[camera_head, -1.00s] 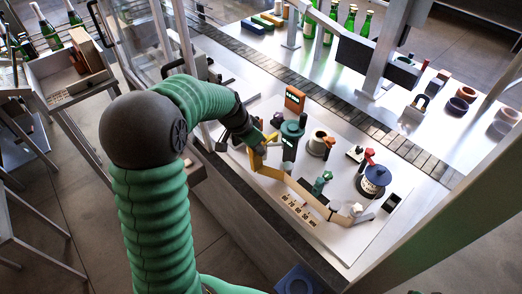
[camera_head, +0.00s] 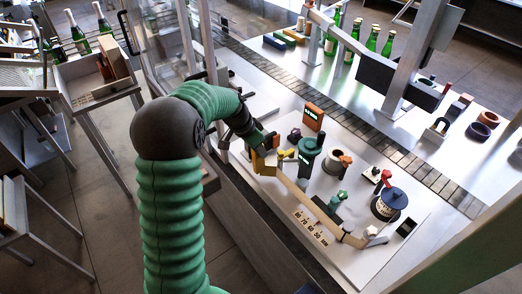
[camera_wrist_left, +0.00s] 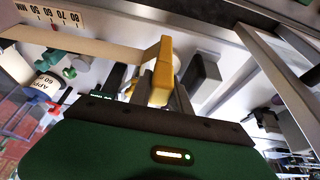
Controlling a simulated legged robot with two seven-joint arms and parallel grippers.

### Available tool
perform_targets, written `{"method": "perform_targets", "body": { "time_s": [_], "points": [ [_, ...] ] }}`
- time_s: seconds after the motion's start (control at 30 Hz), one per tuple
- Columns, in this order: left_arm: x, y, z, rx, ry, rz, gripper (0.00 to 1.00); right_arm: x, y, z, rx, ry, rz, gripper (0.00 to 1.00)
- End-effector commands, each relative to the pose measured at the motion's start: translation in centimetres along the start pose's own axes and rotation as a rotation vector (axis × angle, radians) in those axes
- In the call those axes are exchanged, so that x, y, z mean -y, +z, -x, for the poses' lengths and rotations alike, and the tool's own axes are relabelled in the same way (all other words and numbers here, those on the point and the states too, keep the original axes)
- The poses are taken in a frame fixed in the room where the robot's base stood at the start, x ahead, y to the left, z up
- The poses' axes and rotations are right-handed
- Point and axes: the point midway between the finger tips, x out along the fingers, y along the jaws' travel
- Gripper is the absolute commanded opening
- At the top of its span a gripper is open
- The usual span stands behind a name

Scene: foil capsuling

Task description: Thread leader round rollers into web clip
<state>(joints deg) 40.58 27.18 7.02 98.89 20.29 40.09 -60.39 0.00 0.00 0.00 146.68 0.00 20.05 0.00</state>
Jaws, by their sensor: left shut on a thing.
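My left gripper (camera_head: 262,150) is shut on the yellow end tab (camera_head: 265,164) of the tan leader. In the left wrist view the tab (camera_wrist_left: 161,72) stands up between the fingers (camera_wrist_left: 172,98). The leader (camera_head: 305,199) runs from the tab to the lower right, past the number scale (camera_head: 310,227), to small pale posts (camera_head: 348,228) by the dark reel (camera_head: 388,206). The leader also shows in the left wrist view (camera_wrist_left: 95,43). A dark green post (camera_head: 308,156) stands right of the gripper, apart from the tab. I cannot make out the web clip for certain. My right gripper is out of view.
An orange-brown block (camera_head: 313,117), a white-topped cup (camera_head: 336,160) and a small green fitting (camera_head: 336,200) stand on the pale board. A slatted conveyor (camera_head: 395,150) runs behind it. Green bottles (camera_head: 372,38) stand beyond. A metal frame post rises left of the board.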

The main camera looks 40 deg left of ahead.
Motion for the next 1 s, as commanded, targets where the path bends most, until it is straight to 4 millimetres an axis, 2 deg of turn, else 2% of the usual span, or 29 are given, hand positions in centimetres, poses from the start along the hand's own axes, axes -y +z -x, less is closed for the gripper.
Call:
{"method": "perform_targets", "body": {
  "time_s": [0.17,0.67,1.0],
  "points": [
    [0.1,-0.2,0.0,-0.001,-0.001,-0.001,0.0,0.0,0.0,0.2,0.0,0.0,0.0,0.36],
    [2.2,-3.4,-1.2,-0.001,-0.001,-0.001,0.0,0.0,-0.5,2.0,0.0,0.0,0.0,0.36],
    [2.3,-3.6,-1.4,-0.001,-0.001,0.0,0.0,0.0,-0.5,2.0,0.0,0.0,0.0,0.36]
  ]
}}
